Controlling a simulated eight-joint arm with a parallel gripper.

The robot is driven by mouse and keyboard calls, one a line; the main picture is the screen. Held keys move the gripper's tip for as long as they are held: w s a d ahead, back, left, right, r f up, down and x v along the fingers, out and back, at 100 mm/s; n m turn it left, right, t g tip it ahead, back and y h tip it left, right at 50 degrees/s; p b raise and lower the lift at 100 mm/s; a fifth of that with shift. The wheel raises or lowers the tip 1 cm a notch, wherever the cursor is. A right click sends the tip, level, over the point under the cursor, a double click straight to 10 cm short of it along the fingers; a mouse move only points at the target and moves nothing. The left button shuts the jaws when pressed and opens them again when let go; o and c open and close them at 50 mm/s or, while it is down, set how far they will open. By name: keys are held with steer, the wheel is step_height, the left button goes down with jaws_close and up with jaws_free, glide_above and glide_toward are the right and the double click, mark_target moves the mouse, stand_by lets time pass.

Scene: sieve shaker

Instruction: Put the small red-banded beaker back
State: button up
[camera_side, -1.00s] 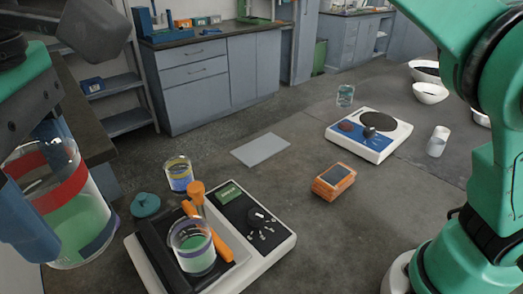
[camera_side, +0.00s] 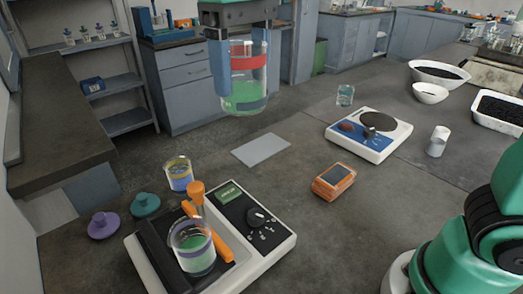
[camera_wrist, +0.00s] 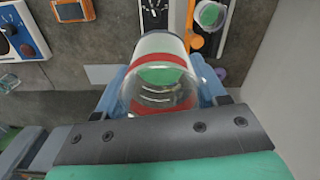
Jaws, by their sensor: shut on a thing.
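My gripper (camera_side: 245,88) is shut on the red-banded beaker (camera_side: 246,62) and holds it upright in the air, at upper middle in the side view. The beaker is clear glass with a red band near the top, green contents and a dark band low down. In the wrist view the beaker (camera_wrist: 160,72) sits between the blue fingers, its open rim towards the camera. In the side view a grey flat plate (camera_side: 261,149) lies bare on the bench, below the held beaker in the picture.
A shaker (camera_side: 270,240) with an orange clamp holds a green-filled beaker (camera_side: 193,252). A yellow-and-blue beaker (camera_side: 179,176), teal lid (camera_side: 146,205) and purple lid (camera_side: 103,225) stand left. An orange device (camera_side: 333,181), white-and-blue instrument (camera_side: 370,136) and white cup (camera_side: 438,141) stand right.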

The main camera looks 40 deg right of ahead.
steer(key=s+d+f+m, duration=0.25)
steer(key=d+m, duration=0.35)
steer(key=d, duration=0.4)
steer(key=f, duration=2.4)
steer(key=shift+s+f, duration=0.1)
steer(key=shift+s, duration=0.3)
steer(key=shift+f, duration=0.15)
steer(key=o, duration=1.4)
steer(key=shift+c, duration=0.2)
